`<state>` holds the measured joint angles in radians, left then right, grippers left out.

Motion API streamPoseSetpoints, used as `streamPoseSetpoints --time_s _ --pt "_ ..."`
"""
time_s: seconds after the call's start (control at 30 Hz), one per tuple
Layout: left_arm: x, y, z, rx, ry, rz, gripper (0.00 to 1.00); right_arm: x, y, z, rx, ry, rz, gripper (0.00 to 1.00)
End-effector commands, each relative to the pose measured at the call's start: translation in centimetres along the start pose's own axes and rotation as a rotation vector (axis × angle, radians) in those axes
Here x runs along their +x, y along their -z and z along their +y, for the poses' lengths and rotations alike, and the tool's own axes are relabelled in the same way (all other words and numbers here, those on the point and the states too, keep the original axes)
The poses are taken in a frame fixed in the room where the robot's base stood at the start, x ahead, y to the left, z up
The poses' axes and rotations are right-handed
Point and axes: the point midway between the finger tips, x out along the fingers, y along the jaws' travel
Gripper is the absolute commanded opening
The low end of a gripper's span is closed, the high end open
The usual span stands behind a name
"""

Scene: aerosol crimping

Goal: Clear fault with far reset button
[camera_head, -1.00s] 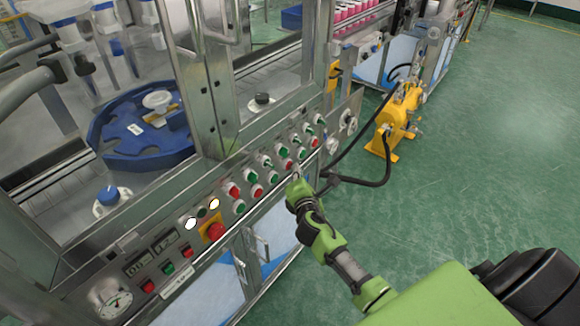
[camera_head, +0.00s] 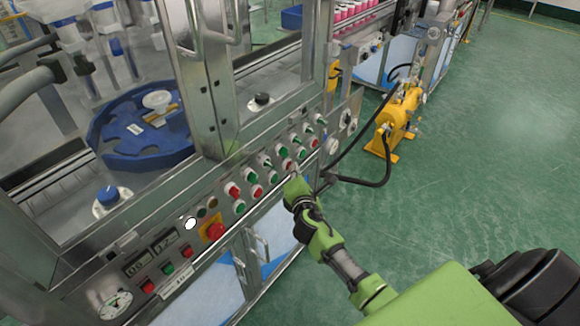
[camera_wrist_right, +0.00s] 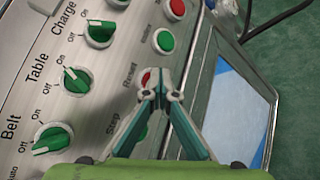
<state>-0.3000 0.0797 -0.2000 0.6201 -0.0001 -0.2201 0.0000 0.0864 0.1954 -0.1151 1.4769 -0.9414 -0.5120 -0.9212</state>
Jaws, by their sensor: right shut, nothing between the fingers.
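A red button (camera_wrist_right: 147,78) marked "Reset" sits on the metal control panel (camera_wrist_right: 100,85) in the right wrist view. In the head view it is the red button (camera_head: 288,165) just beyond the fingertips. My right gripper (camera_wrist_right: 161,95) is shut and empty, its tips overlapping the button's lower edge; I cannot tell whether they touch. In the head view my right gripper (camera_head: 295,176) is at the panel's front edge. A white lamp (camera_head: 190,223) glows; the amber lamp (camera_head: 212,202) is dark. My left gripper is not in view.
Green knobs (camera_wrist_right: 76,79) and other red and green buttons line the panel. A red emergency stop (camera_head: 215,231) sits at the panel's nearer end. A yellow pump (camera_head: 393,122) with a black hose stands right of the machine. Green floor at the right is clear.

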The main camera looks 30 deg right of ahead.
Motion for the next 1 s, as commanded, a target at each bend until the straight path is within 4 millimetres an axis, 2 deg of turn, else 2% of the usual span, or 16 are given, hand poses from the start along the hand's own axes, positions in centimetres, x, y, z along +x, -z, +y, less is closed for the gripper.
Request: streamPoseSetpoints --time_s 0.4,0.73,1.0 --pt "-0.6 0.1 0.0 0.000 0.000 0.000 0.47 -1.1 -0.8 -0.7 0.001 -0.001 0.001 0.00" --pt "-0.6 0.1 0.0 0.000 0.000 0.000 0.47 -1.2 -0.9 -0.9 0.000 -0.001 0.000 0.00" --pt "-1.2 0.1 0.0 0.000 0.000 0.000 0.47 -3.0 -2.2 -2.0 -0.001 0.000 0.001 0.00"
